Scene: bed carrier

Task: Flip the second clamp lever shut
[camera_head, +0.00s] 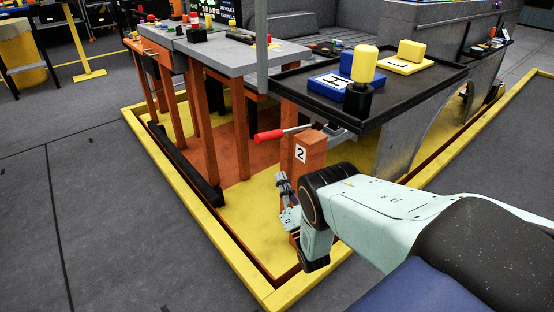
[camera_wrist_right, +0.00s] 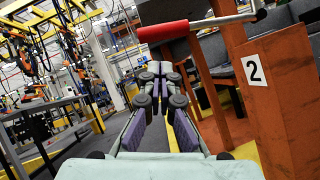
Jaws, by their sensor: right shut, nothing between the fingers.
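The second clamp lever (camera_head: 269,136) has a red grip on a pale metal rod. It sticks out to the left, nearly level, from the top of an orange post (camera_head: 309,154) marked 2. In the right wrist view the lever's red grip (camera_wrist_right: 163,31) crosses above my fingers, and the orange post (camera_wrist_right: 278,105) stands at the right. My right gripper (camera_head: 281,184) is below the lever and left of the post, apart from the red grip. In the wrist view the gripper's fingers (camera_wrist_right: 163,68) are together with nothing between them. My left gripper is not in view.
A black tray table (camera_head: 425,88) with blue and yellow blocks overhangs the post. A grey-topped table (camera_head: 230,58) on orange legs stands behind the lever. A yellow border (camera_head: 190,190) edges the bay on the floor.

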